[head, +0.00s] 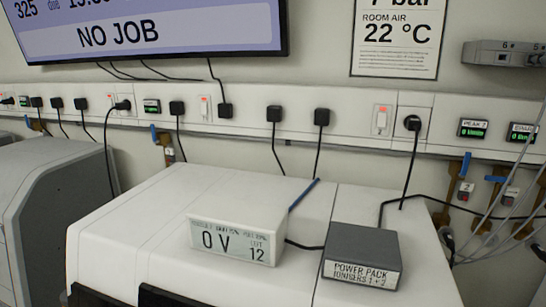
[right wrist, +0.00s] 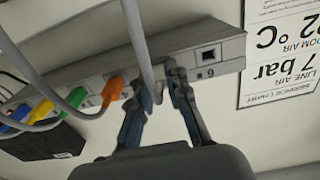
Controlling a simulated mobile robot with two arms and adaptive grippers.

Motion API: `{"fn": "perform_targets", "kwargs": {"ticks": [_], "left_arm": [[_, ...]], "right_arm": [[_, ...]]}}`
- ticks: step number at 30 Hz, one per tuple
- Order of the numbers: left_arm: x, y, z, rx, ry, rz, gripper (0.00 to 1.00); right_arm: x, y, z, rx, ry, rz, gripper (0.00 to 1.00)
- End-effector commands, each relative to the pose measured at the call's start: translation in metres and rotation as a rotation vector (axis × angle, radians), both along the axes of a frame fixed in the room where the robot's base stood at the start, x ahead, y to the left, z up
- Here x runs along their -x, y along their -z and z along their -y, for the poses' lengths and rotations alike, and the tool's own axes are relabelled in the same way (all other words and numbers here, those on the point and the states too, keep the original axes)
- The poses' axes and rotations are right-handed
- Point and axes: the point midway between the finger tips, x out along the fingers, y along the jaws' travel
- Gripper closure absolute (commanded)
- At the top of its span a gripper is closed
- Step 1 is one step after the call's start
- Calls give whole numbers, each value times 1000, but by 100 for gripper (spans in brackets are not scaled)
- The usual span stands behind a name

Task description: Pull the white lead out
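In the right wrist view a pale lead (right wrist: 136,40) comes down from the top edge to the grey port strip (right wrist: 222,50). My right gripper (right wrist: 160,88) is at the strip, one finger on each side of this lead's lower end. An orange plug (right wrist: 112,92) is just left of my fingers. The strip's end also shows at the upper right of the head view (head: 500,54). My left gripper is not in view.
Green (right wrist: 76,97), yellow (right wrist: 42,110) and blue (right wrist: 17,113) plugs with grey leads sit farther left on the strip. A port (right wrist: 208,54) right of my fingers is empty. A dark power pack (head: 362,250) and a white meter (head: 236,236) stand on the bench.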

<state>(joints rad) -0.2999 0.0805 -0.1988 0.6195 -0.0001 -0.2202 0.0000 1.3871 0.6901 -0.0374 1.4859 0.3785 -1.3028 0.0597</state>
Motion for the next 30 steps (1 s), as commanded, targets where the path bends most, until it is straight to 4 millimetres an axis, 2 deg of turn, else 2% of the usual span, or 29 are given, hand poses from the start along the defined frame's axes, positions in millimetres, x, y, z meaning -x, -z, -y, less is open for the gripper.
{"fn": "perform_targets", "kwargs": {"ticks": [8,30], "left_arm": [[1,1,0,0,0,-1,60],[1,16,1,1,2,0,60]], "right_arm": [[1,0,0,0,0,1,100],[29,1,-10,0,-1,0,100]]}}
